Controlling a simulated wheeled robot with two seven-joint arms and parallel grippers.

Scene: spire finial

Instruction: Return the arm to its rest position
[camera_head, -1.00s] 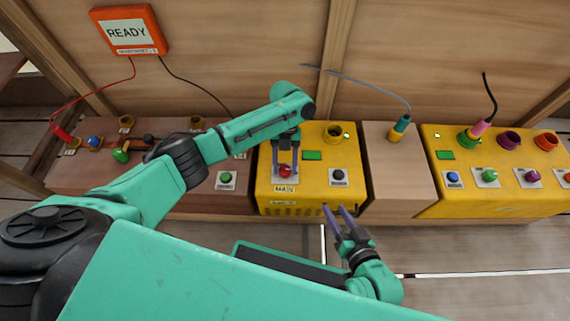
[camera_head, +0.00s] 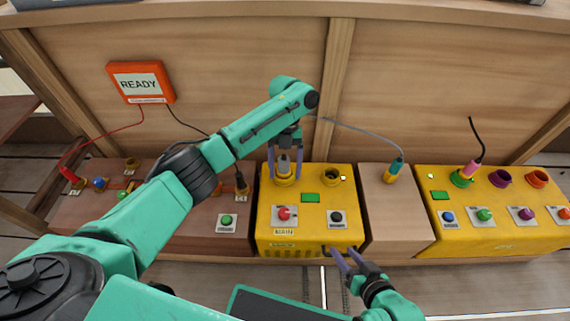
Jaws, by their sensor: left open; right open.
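My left gripper (camera_head: 285,163) hangs over the back left part of the yellow box, behind the red button (camera_head: 284,213). Its two purple fingers are apart, on either side of a yellow socket (camera_head: 284,181) with a grey piece above it; I cannot tell whether they touch. The red button is uncovered. My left arm reaches across from the lower left. My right gripper (camera_head: 346,256) is open and empty, low at the front edge of the yellow box (camera_head: 265,231).
An orange panel reading READY (camera_head: 140,82) is on the back wall. A black button (camera_head: 337,217) is on the same box. A wooden block (camera_head: 388,222) with a cabled plug (camera_head: 394,171) stands right of it, then another yellow box (camera_head: 480,240) with several buttons and sockets. A green button (camera_head: 227,220) is at left.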

